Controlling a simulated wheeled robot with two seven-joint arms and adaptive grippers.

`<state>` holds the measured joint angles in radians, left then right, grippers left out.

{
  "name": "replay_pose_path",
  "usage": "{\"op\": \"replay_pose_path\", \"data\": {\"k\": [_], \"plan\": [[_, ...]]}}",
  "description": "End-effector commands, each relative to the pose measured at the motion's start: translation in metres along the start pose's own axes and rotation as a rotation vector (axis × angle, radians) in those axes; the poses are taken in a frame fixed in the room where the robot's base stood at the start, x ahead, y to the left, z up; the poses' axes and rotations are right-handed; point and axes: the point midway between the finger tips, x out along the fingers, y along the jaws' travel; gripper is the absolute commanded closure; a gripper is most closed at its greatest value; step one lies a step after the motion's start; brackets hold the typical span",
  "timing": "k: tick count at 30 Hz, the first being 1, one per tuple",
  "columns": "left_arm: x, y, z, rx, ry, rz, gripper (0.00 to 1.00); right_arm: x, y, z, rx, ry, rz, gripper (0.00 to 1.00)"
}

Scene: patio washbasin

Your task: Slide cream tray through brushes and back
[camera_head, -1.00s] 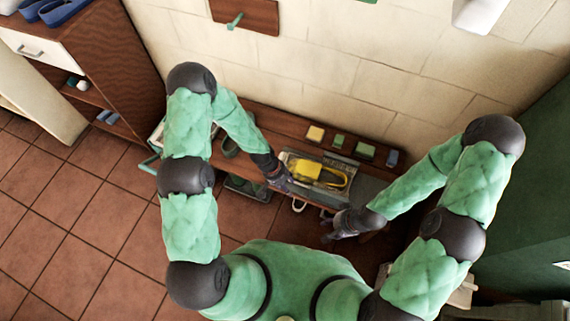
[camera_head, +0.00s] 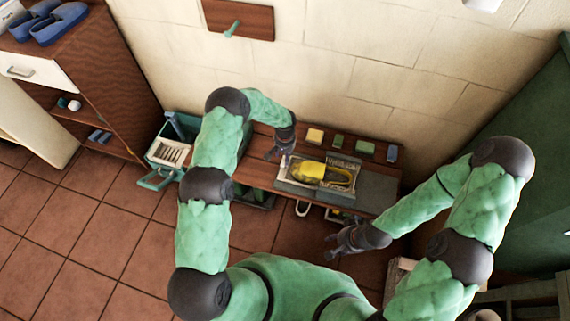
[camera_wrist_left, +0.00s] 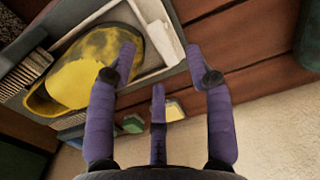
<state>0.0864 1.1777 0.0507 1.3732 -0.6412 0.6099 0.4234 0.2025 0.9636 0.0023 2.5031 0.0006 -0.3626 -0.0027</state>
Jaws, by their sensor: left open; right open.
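The cream tray (camera_head: 330,189) lies on the wooden bench in the head view, holding a yellow, dirt-stained shoe-like item (camera_head: 310,171). In the left wrist view the tray rim (camera_wrist_left: 160,73) and yellow item (camera_wrist_left: 72,82) show close up. My right gripper (camera_head: 338,246) is open and empty in front of the bench, apart from the tray.
A row of small blocks, one yellow (camera_head: 315,135) and one green (camera_head: 337,141) among them, stands along the bench's back edge by the wall. A teal-rimmed crate (camera_head: 168,152) is left of the bench. A grey surface (camera_head: 376,190) lies right of the tray.

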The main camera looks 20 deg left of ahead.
Motion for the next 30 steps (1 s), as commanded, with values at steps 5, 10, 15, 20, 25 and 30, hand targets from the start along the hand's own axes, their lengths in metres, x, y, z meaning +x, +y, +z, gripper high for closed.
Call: {"op": "replay_pose_path", "data": {"k": [5,10,15,20,25,30], "plan": [[0.036,0.0,0.0,0.0,0.0,0.001,0.48,0.014,0.005,0.0,0.0,0.0,0.0,0.54],[0.055,0.0,0.0,-0.001,0.001,0.001,0.48,0.02,0.007,-0.001,0.0,-0.001,0.0,0.54],[0.063,0.0,0.0,0.0,0.001,0.001,0.48,0.022,0.008,-0.001,0.0,-0.001,0.0,0.54],[0.063,0.0,-0.001,0.0,0.002,0.001,0.48,0.022,0.008,-0.001,0.0,-0.001,0.0,0.54],[0.063,0.0,0.0,0.0,0.002,0.001,0.6,0.022,0.008,-0.001,0.0,-0.001,0.0,0.54],[0.063,0.0,0.0,0.0,0.002,0.001,1.0,0.022,0.008,-0.001,0.0,0.0,0.0,0.54]]}}
